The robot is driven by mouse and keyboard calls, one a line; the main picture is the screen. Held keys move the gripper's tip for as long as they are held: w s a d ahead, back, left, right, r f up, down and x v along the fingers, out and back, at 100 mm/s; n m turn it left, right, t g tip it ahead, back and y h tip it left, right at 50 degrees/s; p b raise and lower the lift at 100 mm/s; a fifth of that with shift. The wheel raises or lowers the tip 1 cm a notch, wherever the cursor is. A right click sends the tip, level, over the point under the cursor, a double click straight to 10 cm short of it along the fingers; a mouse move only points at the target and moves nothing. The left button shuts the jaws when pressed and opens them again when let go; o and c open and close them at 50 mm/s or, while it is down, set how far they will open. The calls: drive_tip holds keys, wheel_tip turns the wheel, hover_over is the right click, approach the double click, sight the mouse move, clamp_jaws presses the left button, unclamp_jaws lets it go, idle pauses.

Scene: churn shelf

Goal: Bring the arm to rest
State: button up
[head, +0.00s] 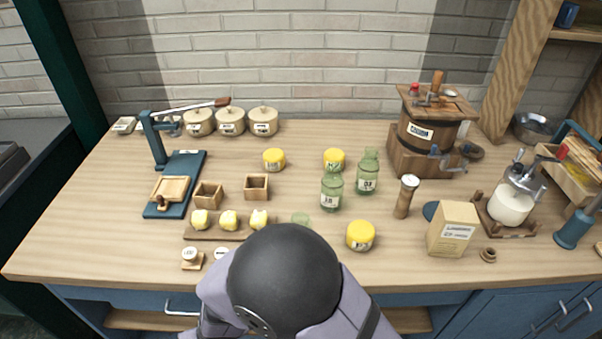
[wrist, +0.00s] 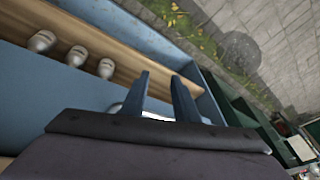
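My gripper (wrist: 160,98) shows in the wrist view with its two dark fingers apart and nothing between them. Beyond the fingers are the blue cabinet front and a wooden shelf, so it hangs in front of the bench. In the head view my arm's dark round joint and grey links cover the front middle of the wooden worktop (head: 100,240). My gripper itself does not show in the head view.
Butter pieces on a board (head: 215,233), green jars (head: 331,193), a yellow-lidded jar (head: 360,236) and a carton (head: 453,229) stand near my arm. A wooden churn (head: 420,135) stands at the back right. The wrist view shows bottles on a low shelf (wrist: 120,72).

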drive_tip(key=w+d+r+m+g+p, duration=0.1)
drive_tip(key=w+d+r+m+p, duration=0.1)
drive_tip(key=d+r, duration=0.6)
drive_tip(key=w+d+r+m+g+p, duration=0.1)
drive_tip(key=w+d+r+m+p, duration=0.15)
drive_tip(key=d+r, duration=0.55)
drive_tip(key=s+d+r+h+p, duration=0.1)
drive_tip(key=s+d+r, duration=0.1)
drive_tip(key=d, duration=0.8)
drive_tip(key=s+d+r+m+h+p, duration=0.1)
drive_tip(key=s+d+r+h+p, duration=0.1)
drive_tip(key=d, duration=0.7)
drive_tip(key=shift+d+g+h, duration=0.3)
drive_tip(key=shift+d, duration=0.1)
wheel_tip(320, 180, down, 33)
drive_tip(key=b, duration=3.2)
drive_tip(key=shift+r, duration=0.2)
